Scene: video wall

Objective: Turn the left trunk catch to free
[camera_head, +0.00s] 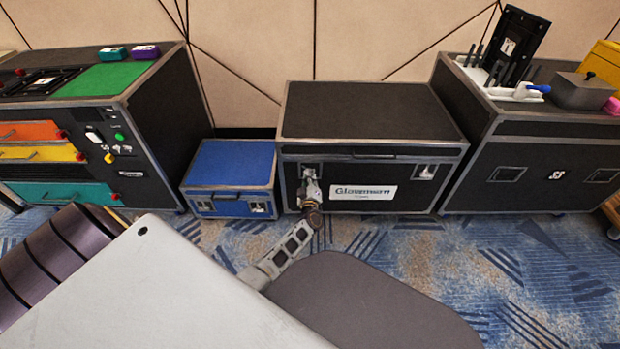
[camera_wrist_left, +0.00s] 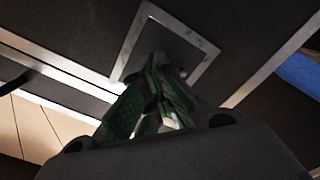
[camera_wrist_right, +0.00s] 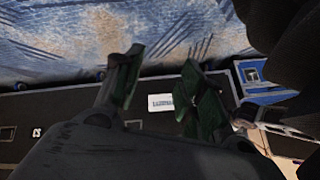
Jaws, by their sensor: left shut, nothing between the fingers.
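The black trunk (camera_head: 368,112) with grey edges and a white name label stands against the wall, its lid shut. Its left catch (camera_head: 309,170) is on the front face, partly hidden by my left gripper (camera_head: 311,186). The right catch (camera_head: 427,171) shows clear. In the left wrist view the catch's square plate (camera_wrist_left: 172,42) lies just beyond the fingertips of my left gripper (camera_wrist_left: 160,78). These fingers are shut and empty, at the plate; I cannot tell contact or how the catch knob is turned. My right gripper (camera_wrist_right: 160,82) is open and empty, away from the trunk.
A blue case (camera_head: 233,165) stands close to the trunk's left. A drawer cabinet (camera_head: 100,135) is further left, and a loaded black case (camera_head: 540,160) is right of the trunk. Patterned carpet (camera_head: 450,250) lies free in front.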

